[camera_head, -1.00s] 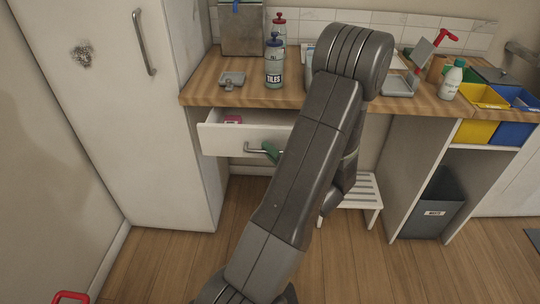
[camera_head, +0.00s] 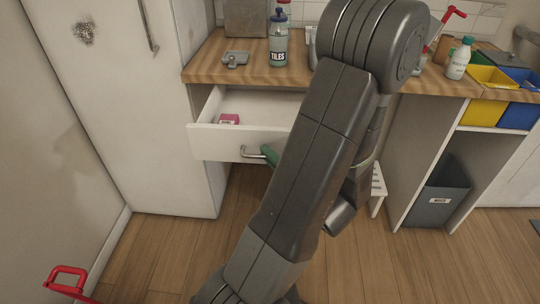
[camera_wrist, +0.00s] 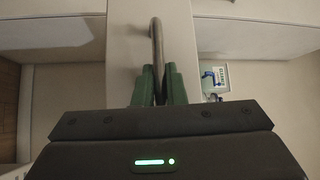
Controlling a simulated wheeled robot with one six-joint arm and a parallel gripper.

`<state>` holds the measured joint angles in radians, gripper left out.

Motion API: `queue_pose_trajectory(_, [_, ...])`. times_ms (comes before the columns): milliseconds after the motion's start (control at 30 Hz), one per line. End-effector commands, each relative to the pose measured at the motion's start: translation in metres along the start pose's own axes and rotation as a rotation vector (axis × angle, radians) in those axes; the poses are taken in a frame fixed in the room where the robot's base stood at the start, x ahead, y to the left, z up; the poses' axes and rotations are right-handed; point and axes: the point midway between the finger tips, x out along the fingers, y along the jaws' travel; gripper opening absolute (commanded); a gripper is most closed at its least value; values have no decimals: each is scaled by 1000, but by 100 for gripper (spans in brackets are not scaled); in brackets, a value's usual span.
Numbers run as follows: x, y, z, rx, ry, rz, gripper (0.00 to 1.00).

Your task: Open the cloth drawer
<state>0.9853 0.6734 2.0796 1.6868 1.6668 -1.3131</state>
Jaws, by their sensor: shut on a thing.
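The cloth drawer (camera_head: 222,143) is a white drawer under the wooden counter. It stands pulled out, and its inside shows, with a small pink item (camera_head: 229,119) in it. Its metal bar handle (camera_head: 250,153) is on the front face. My gripper (camera_head: 268,155) has green fingers and is at the handle; my arm hides the right part of the drawer. In the wrist view, the green fingers (camera_wrist: 160,84) are shut around the handle bar (camera_wrist: 156,45), which runs up from between them.
A tall white cabinet (camera_head: 130,110) stands close on the left. On the counter (camera_head: 215,70) are a TILES bottle (camera_head: 278,42) and a grey metal piece (camera_head: 235,59). A grey bin (camera_head: 440,195) and a white step stool (camera_head: 378,185) are below on the right.

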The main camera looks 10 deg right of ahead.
Motion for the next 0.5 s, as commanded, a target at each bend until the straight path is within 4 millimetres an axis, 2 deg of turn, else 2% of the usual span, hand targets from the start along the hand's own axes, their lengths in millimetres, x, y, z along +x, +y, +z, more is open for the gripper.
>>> queue_pose_trajectory(133, [0,1,0,0,0,2,0])
queue_pose_trajectory(167, [0,1,0,0,0,2,17])
queue_pose_trajectory(200, [0,1,0,0,0,1,20])
queue_pose_trajectory(500, [-1,0,0,0,1,0,20])
